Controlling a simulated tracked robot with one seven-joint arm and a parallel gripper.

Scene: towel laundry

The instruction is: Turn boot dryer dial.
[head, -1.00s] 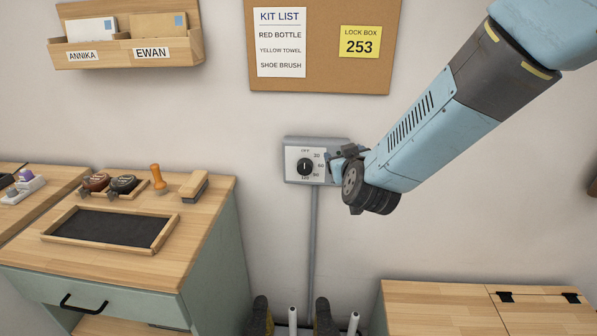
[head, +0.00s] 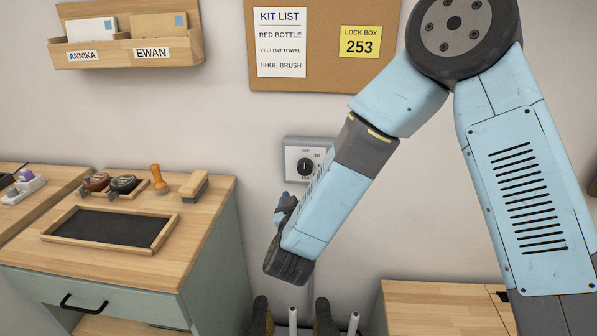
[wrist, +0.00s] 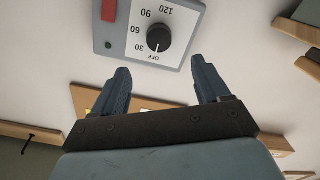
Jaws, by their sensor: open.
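The boot dryer's control box (head: 292,175) is a grey plate on the wall in the head view, partly hidden by my arm. Its round black dial (head: 305,166) has a white mark that appears to point up at OFF. In the wrist view the box (wrist: 180,62) is upside down, with the dial (wrist: 159,39) and the numbers 30 to 120. My gripper (wrist: 163,80) is open and empty. Its two fingers point toward the box, with the dial ahead between them and not touched. In the head view my gripper (head: 286,205) is below and left of the dial, partly hidden.
Boots (head: 323,318) and white dryer tubes (head: 293,318) stand below. A green cabinet (head: 215,250) with a tray and brushes is left. A wooden top (head: 430,305) is right. A cork board (head: 320,84) hangs above. The wall around the box is clear.

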